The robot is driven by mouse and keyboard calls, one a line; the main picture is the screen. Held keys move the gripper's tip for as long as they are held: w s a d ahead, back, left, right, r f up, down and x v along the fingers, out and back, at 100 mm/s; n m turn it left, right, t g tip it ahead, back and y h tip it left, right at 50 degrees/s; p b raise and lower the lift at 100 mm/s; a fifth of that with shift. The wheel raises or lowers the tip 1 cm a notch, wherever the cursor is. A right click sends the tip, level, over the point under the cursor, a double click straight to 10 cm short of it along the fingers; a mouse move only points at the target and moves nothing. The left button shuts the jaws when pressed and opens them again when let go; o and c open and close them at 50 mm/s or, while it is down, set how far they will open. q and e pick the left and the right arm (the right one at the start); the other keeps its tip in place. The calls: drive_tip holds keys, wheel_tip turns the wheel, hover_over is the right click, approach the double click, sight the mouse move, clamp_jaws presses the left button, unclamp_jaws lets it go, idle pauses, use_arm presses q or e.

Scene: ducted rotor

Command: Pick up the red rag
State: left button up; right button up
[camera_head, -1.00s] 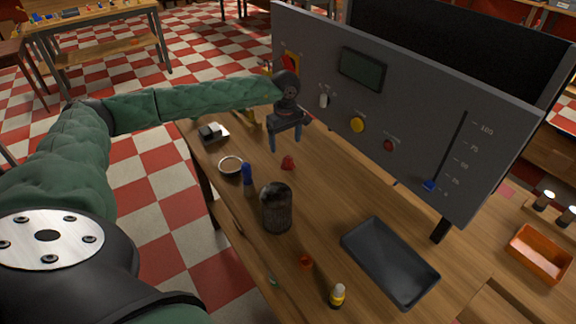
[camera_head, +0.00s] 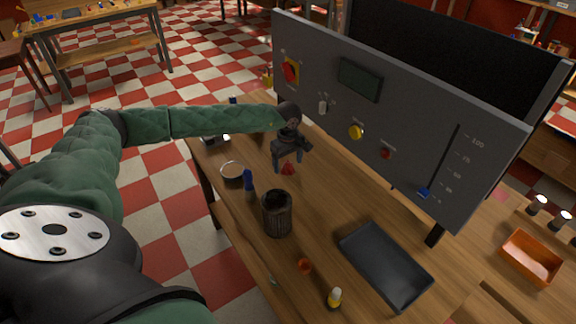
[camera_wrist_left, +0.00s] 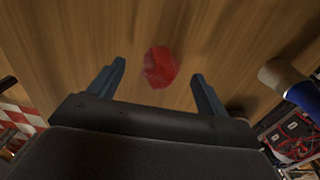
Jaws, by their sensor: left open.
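The red rag (camera_head: 287,169) is a small crumpled piece lying on the wooden table. In the left wrist view the rag (camera_wrist_left: 160,67) lies ahead of and between the two fingers, with bare wood around it. My left gripper (camera_head: 287,166) is open and empty, pointing down just above the rag. Its fingers (camera_wrist_left: 158,80) also show spread apart in the left wrist view, and neither is seen touching the rag. In the head view the fingers partly cover the rag. My right gripper is not in view.
A dark ribbed cup (camera_head: 277,214), a blue object (camera_head: 249,182) and a round dish (camera_head: 232,171) stand left of and in front of the rag. A grey control panel (camera_head: 400,130) rises behind. A black tray (camera_head: 352,236) and a yellow-labelled bottle (camera_head: 334,298) are nearer.

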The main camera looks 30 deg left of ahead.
sight(289, 163)
use_arm(q)
drive_tip(key=shift+f, duration=0.15)
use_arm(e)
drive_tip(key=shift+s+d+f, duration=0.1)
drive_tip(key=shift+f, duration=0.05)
use_arm(q)
drive_tip(key=shift+c, duration=0.5)
drive_tip(key=c, duration=0.9)
drive_tip(key=shift+c, duration=0.2)
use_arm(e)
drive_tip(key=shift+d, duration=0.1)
use_arm(q)
drive_tip(key=shift+r+b, duration=0.3)
drive_tip(key=r+b, duration=0.1)
drive_tip(key=r, duration=0.1)
drive_tip(key=r+b, duration=0.1)
drive_tip(key=shift+s+d+r+b, duration=0.25)
drive_tip(key=shift+d+r+b, duration=0.05)
drive_tip(key=shift+d+b, duration=0.05)
drive_tip(key=s+d+r+b, duration=0.4)
drive_tip(key=s+d+r, duration=0.3)
drive_tip(key=d, duration=0.1)
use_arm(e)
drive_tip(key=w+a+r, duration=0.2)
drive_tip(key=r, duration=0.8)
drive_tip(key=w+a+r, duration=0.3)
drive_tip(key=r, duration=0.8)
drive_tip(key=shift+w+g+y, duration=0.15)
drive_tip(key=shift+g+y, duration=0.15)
